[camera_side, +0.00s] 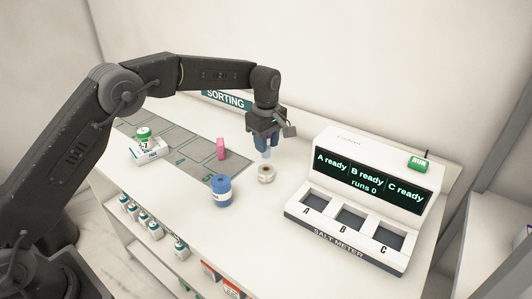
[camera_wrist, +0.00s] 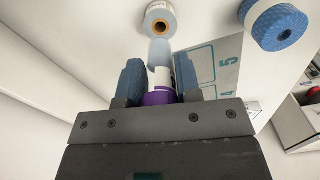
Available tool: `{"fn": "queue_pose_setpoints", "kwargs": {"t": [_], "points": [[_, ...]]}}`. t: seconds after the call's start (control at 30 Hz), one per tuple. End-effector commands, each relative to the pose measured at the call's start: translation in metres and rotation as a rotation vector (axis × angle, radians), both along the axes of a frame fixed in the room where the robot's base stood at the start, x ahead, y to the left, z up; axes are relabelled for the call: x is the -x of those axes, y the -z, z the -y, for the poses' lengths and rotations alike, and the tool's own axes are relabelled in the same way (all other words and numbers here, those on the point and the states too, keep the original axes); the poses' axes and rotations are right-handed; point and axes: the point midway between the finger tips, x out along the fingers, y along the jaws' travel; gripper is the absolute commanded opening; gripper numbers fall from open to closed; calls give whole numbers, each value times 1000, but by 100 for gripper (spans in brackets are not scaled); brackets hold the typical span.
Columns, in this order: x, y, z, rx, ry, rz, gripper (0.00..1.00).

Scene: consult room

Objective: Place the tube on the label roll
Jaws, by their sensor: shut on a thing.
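My gripper (camera_side: 265,141) is shut on the tube (camera_wrist: 161,72). The tube has a purple cap between the blue-padded fingers and a white label, and its clear lower end points away from the wrist. In the side view the tube (camera_side: 267,154) hangs below the fingers, just above or at the label roll. The label roll (camera_side: 266,175) is white with a brown core and stands on the table. It also shows in the wrist view (camera_wrist: 160,20), just past the tube's end. I cannot tell whether tube and roll touch.
A blue roll (camera_side: 221,190) stands left of the label roll. A pink block (camera_side: 221,148) is behind it on the grey marked mat (camera_side: 190,149). A green-capped jar (camera_side: 143,134) sits on a box at left. The salt meter (camera_side: 355,205) stands at right.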

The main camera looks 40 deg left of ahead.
Motion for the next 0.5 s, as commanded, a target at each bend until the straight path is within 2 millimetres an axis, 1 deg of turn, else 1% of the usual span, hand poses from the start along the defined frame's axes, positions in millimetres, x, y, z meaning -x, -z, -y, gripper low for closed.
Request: {"fn": "queue_pose_setpoints", "kwargs": {"t": [0.2, 0.27, 0.5], "points": [[1, 30, 0, 0, 0, -4, 9], [1, 36, 0, 0, 0, -3, 9], [1, 38, -1, 0, 0, -1, 9]]}}
